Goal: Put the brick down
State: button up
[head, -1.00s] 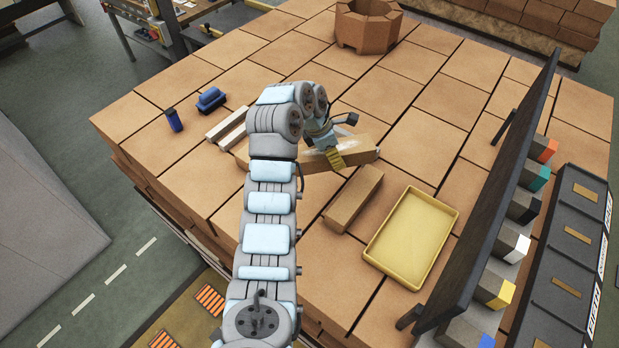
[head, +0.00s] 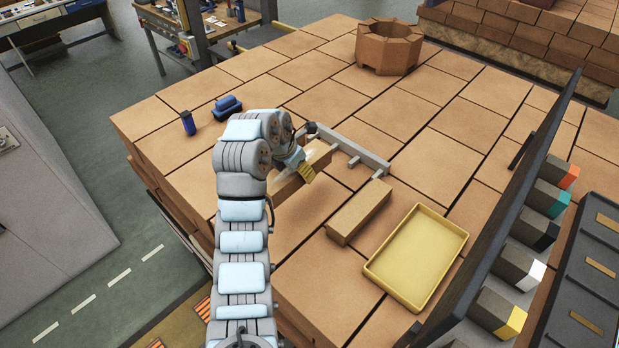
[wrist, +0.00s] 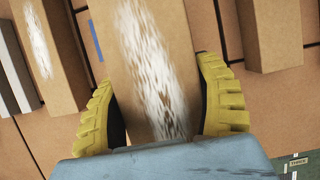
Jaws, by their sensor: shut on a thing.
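My gripper (head: 304,173) is shut on a tan brick (head: 287,187), low over the brick-paved surface in the head view. In the wrist view the yellow fingers of my gripper (wrist: 163,95) press on both sides of the held brick (wrist: 120,60), which has a rough white patch on its face. I cannot tell whether its underside touches the surface. A second white-patched brick (wrist: 62,75) lies to the left in the wrist view, beside grey bars (wrist: 14,75). My arm hides part of this area in the head view.
A loose plain brick (head: 358,211) lies right of my gripper. A yellow tray (head: 458,238) is further right. A grey bar frame (head: 350,147) lies behind. Blue items (head: 228,107) and a brick ring (head: 388,50) stand farther back. A dark upright panel (head: 515,205) borders the right.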

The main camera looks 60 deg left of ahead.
jog(key=shift+w+a+f+b, duration=0.8)
jog(key=shift+w+a+b, duration=0.2)
jog(key=shift+b, duration=1.5)
jog(key=shift+w+a+r, duration=0.15)
jog(key=shift+w+a, duration=0.05)
jog(key=shift+w, duration=0.05)
jog(key=shift+w+a+f, duration=0.55)
jog(key=shift+w+a, duration=0.1)
jog(key=shift+w, duration=0.05)
jog(key=shift+w+a+f+p, duration=0.1)
jog(key=shift+w+a+f, duration=0.4)
jog(key=shift+f, duration=0.3)
jog(key=shift+w+a+f+p, duration=0.15)
jog(key=shift+w+a+f, duration=0.35)
jog(key=shift+f, duration=0.35)
jog(key=shift+w+a+f+p, duration=0.1)
jog(key=shift+w+a+f, duration=0.4)
jog(key=shift+f, duration=0.3)
jog(key=shift+a+f, duration=0.1)
jog(key=shift+f, duration=0.05)
jog(key=shift+w+f, duration=0.1)
jog(key=shift+a+f, duration=0.1)
jog(key=shift+f, duration=1.5)
jog(key=shift+f, duration=0.15)
jog(key=o, duration=1.2)
